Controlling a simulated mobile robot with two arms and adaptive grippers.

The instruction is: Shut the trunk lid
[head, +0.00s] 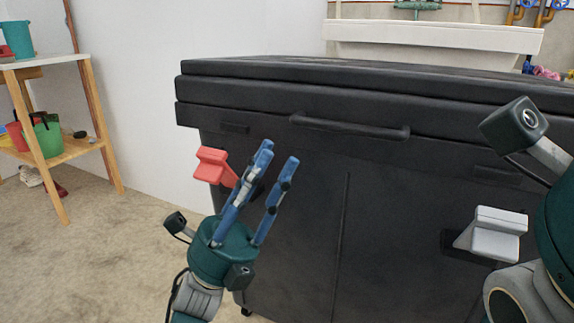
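The black trunk (290,200) fills the middle and right of the head view. Its lid (330,82) lies low along the top of the body, with a dark seam beneath its upper slab; I cannot tell whether it is fully seated. A black bar handle (350,126) runs across the front edge. My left gripper (279,158) is in front of the trunk's front face, left of and below the handle. Its two blue fingers point up, apart and empty. My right arm shows at the right edge, but its fingers are not visible.
A red block (213,165) and a white block (492,236) show against the trunk's front. A wooden shelf (63,147) with buckets stands at left. Bare floor (85,260) lies at lower left.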

